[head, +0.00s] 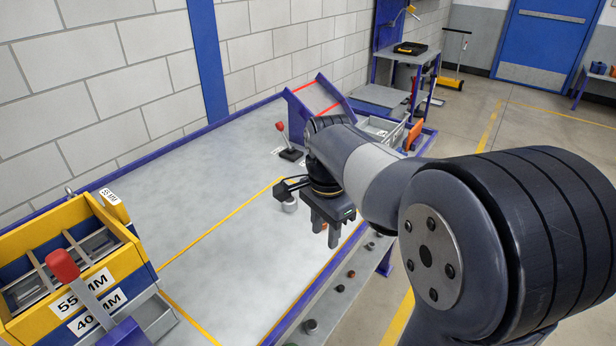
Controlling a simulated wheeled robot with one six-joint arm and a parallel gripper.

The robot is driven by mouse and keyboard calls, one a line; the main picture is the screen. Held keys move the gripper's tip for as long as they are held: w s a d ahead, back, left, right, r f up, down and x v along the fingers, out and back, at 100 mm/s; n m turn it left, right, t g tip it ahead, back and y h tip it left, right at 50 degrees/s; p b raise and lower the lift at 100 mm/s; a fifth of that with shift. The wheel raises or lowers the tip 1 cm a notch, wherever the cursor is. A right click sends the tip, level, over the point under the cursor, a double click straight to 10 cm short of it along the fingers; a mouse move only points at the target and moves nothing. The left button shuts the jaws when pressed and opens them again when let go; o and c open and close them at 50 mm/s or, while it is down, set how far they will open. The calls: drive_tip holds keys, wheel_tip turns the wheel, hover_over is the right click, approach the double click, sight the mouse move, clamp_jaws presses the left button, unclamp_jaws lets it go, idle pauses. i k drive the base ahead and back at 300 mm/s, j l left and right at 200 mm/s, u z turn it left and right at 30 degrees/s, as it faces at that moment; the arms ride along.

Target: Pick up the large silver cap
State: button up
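A small brownish thing shows between or behind the fingers; I cannot tell which.
Several small dark or reddish caps (340,288) lie along the same ledge. A yellow and blue sorter with a red-knobbed lever (62,265) stands at the left. A small red-knobbed lever (281,128) and a sloped chute (318,98) are at the back. The table's middle is clear.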

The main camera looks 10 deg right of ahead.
sight(289, 206)
drive_tip(key=i+l+u, duration=0.1)
drive_tip(key=i+l, duration=0.15)
drive_tip(key=i+l+u, duration=0.15)
drive_tip(key=i+l, duration=0.15)
drive_tip(key=l, duration=0.15)
drive_tip(key=i+l+u, duration=0.1)
drive_tip(key=i+l, duration=0.15)
drive_tip(key=i+l+u, duration=0.15)
drive_tip(key=l, duration=0.35)
drive_tip(key=u, duration=0.85)
drive_tip(key=i+l, duration=0.05)
